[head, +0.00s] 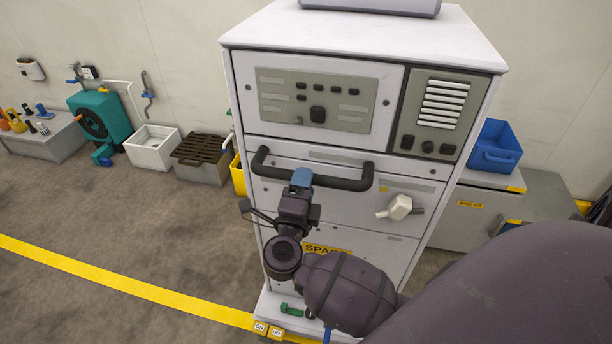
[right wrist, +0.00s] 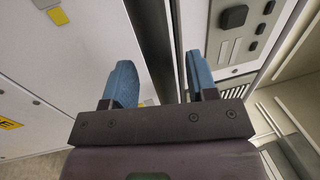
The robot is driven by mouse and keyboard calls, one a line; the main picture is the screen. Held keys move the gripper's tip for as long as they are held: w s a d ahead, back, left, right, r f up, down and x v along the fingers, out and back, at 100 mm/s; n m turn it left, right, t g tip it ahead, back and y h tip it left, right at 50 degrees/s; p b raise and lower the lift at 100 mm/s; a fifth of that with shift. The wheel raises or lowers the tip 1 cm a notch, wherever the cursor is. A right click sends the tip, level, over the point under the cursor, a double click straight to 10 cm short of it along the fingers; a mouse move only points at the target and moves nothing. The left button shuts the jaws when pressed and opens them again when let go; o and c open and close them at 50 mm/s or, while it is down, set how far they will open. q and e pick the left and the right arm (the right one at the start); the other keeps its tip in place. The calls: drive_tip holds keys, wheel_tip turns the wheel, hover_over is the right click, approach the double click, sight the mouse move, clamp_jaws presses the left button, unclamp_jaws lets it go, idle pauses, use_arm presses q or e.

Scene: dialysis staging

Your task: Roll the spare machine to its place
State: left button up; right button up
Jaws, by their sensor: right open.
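The spare machine (head: 330,150) is a tall white cabinet with a grey control panel and a yellow label, partly hidden by my arm, starting "SPAR". A black bar handle (head: 335,182) runs across its front below the panel; it also shows in the right wrist view (right wrist: 148,35). My right gripper (head: 302,178) is at the left half of this handle. In the right wrist view its blue fingers (right wrist: 160,78) are apart, with the bar running between them. I cannot tell whether either finger touches the bar. My left gripper is not in view.
A yellow floor line (head: 120,281) runs to the machine's base, which has ON and OFF pedals (head: 268,330). A white basin (head: 152,148), a grated box (head: 202,158) and a teal reel (head: 98,118) stand along the wall. A blue bin (head: 494,150) sits right. Floor at left is clear.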

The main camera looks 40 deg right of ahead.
drive_tip(key=shift+x, duration=1.1)
drive_tip(key=shift+c, duration=0.3)
clamp_jaws()
